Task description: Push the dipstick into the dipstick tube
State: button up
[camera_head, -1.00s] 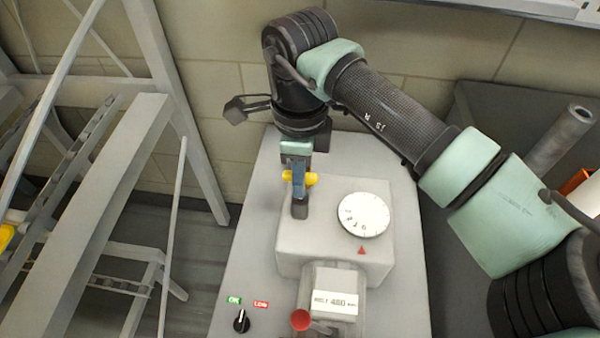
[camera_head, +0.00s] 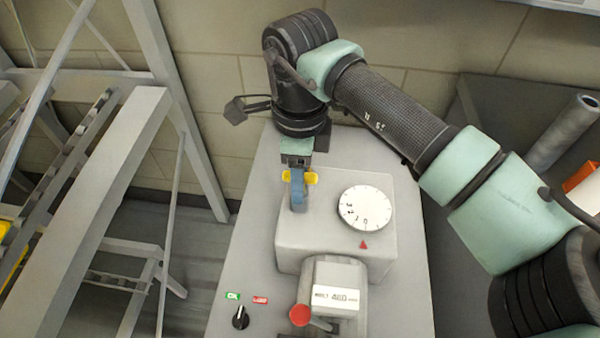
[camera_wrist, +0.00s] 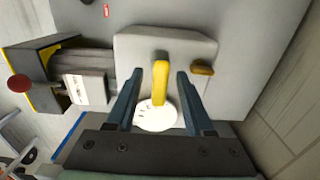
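The dipstick shows as a yellow handle (camera_wrist: 160,82), a bar lying between my two fingers in the wrist view. In the head view its yellow ends (camera_head: 312,178) stick out on both sides of the nearer finger. My gripper (camera_wrist: 160,105) is open around the handle, with a gap on each side. In the head view my gripper (camera_head: 298,192) is over the back left of the grey housing. The dipstick's shaft and the tube's mouth are hidden, so I cannot tell how deep the dipstick sits. A second, darker yellow piece (camera_wrist: 202,68) lies beyond the right finger.
A white dial (camera_head: 365,208) is on the housing (camera_head: 340,245), right of my gripper. A motor with a label (camera_head: 336,297) and a red knob (camera_head: 300,315) are in front. A black switch (camera_head: 240,318) is at front left. A grey frame (camera_head: 120,190) stands at left, a wall behind.

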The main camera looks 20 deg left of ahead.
notch_tip(320, 180, up, 13)
jog(key=p, duration=0.1)
dwell(0.7)
jog(key=shift+s+f, duration=0.1)
